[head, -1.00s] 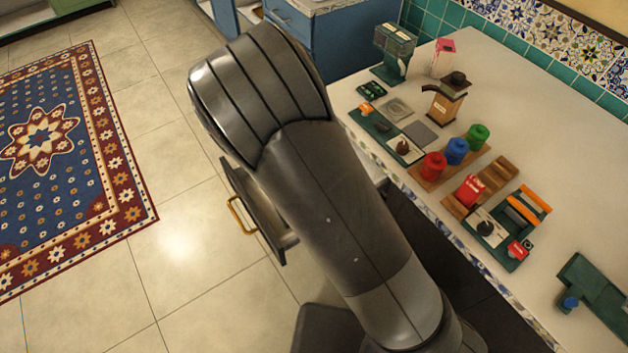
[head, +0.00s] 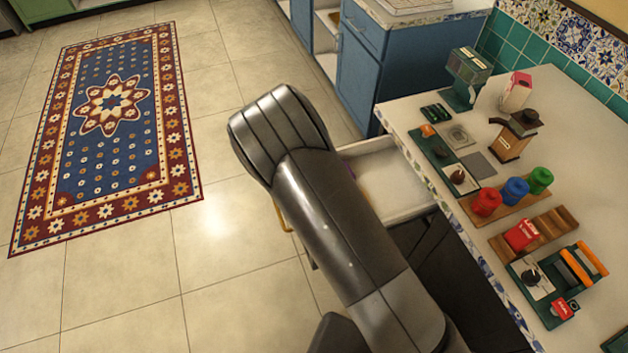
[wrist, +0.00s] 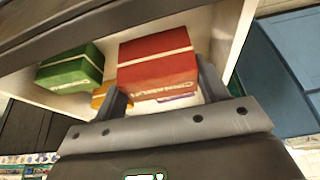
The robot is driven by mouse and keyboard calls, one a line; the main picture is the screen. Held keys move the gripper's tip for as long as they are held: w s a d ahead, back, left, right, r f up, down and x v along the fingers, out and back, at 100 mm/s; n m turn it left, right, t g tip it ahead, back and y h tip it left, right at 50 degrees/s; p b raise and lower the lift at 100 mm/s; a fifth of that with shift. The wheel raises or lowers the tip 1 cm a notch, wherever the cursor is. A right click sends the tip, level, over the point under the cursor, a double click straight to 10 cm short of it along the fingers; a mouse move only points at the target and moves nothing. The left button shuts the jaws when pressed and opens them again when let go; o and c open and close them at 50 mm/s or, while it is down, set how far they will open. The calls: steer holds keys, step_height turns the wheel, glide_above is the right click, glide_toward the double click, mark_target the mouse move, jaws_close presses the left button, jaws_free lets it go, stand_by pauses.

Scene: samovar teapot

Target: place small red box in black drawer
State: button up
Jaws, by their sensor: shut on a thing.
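The small red box (wrist: 158,70), with a pale stripe and pale lettering, is between the two fingers of my gripper (wrist: 163,82) in the wrist view. My gripper is shut on it. The box is over or within the open drawer; I cannot tell whether it touches the floor. The drawer has a dark front (wrist: 60,32) and a pale interior, which also shows in the head view (head: 395,185). In the head view my arm hides the gripper, the held box and most of the drawer front.
Inside the drawer lie a green box (wrist: 72,70), a yellow-orange item (wrist: 99,97) and a partly hidden purple item. The counter (head: 455,125) beside it holds red, blue and green canisters, another red box (head: 521,235) and several tools. A rug (head: 110,120) lies left on the floor.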

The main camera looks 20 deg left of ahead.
steer(key=shift+f, duration=1.7)
steer(key=shift+f, duration=0.15)
steer(key=o, duration=1)
steer(key=v, duration=1.2)
steer(key=shift+r, duration=0.25)
steer(key=shift+w+d, duration=0.1)
steer(key=shift+d, duration=0.05)
